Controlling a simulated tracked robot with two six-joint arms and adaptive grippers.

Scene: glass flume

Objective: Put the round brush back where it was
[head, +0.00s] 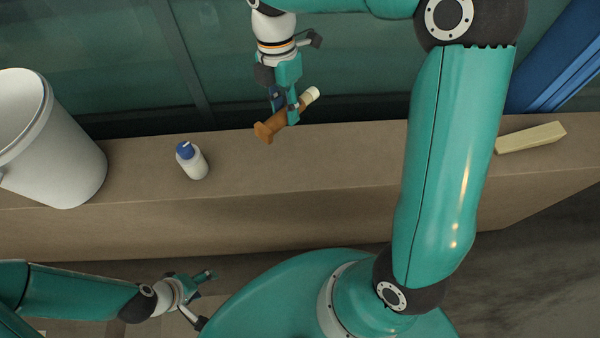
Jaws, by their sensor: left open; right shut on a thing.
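The round brush (270,128) has a brown body with a wider end at lower left and a cream tip at upper right. My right gripper (285,109) is shut around its middle and holds it tilted over the back edge of the brown ledge (340,160). I cannot tell whether the brush touches the ledge. My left gripper (206,298) is open and empty, low in the view in front of the ledge. The middle of the brush is partly hidden by the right fingers.
A white bucket (75,160) stands at the left of the ledge. A small white bottle with a blue cap (194,164) stands left of the brush. A pale yellow block (531,137) lies at the right, near a blue object (560,60). Dark glass (130,60) rises behind the ledge.

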